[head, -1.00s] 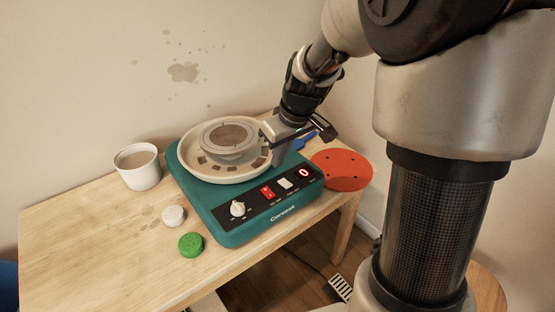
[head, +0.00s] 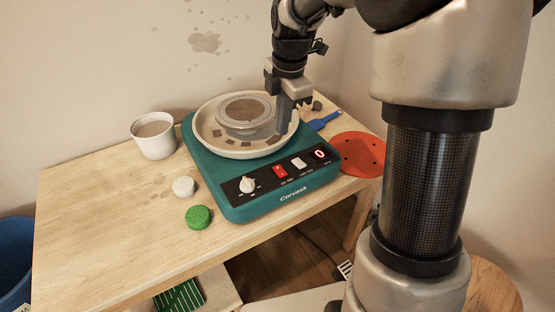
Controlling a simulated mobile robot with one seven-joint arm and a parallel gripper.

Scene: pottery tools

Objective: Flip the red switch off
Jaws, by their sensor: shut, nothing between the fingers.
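The red switch (head: 280,171) is a small rocker on the black front panel (head: 262,184) of the teal pottery wheel (head: 208,168). It sits between a white knob (head: 248,184) on its left and a white switch (head: 299,163) on its right. A lit display (head: 320,155) is at the panel's right end. Which way the red switch is tilted is too small to tell. My gripper (head: 284,130) points down over the right side of the wheel's basin, above and behind the red switch and apart from it. It is shut and empty.
The cream basin (head: 205,121) with a grey wheel head (head: 243,111) fills the wheel's top. A white cup (head: 153,136), a white sponge-like disc (head: 183,187) and a green disc (head: 198,217) stand left. A blue tool (head: 325,121) and an orange disc (head: 358,153) lie right.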

